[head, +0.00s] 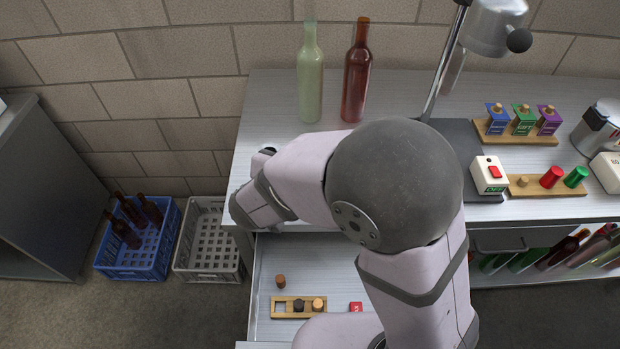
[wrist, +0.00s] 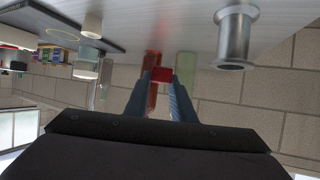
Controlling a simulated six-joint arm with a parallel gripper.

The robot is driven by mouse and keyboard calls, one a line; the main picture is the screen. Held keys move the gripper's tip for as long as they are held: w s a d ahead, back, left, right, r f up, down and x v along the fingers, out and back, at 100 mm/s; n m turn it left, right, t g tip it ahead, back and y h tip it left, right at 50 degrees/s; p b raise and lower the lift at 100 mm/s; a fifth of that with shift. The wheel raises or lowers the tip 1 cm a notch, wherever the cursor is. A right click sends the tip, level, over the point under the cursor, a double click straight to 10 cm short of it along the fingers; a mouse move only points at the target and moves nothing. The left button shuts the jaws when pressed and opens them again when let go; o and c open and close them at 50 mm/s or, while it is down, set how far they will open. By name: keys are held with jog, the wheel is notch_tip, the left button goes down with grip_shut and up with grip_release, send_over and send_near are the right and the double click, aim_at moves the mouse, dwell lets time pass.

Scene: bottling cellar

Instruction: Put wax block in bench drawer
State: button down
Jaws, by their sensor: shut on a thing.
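In the wrist view, which is upside down, my gripper (wrist: 161,84) is shut on a small red block (wrist: 162,74), likely the wax block, held between its fingertips. In the head view my arm hides the fingers and the held block. The bench drawer (head: 262,275) is pulled open below the bench top, in front of it. Inside it are a small wooden rack (head: 285,314) with a dark and a tan stopper, a loose brown cork (head: 280,281) and a red labelled block (head: 355,307). My arm covers the drawer's right part.
A green bottle (head: 311,85) and a red bottle (head: 355,80) stand at the back of the bench. A metal cylinder (wrist: 235,40) stands on the bench near the gripper. A lamp (head: 495,25), a switch box (head: 489,176) and wooden racks (head: 515,140) are on the right.

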jog(key=shift+f+b, duration=0.5)
jog(key=shift+f, duration=4.05)
jog(key=shift+f, duration=0.15)
jog(key=c, duration=1.5)
grip_release()
jog(key=shift+a+r, duration=0.1)
jog(key=shift+r, duration=0.1)
jog(key=v, duration=1.1)
jog(key=shift+s+a+r, duration=0.1)
jog(key=shift+s, duration=0.3)
jog(key=shift+o, duration=0.8)
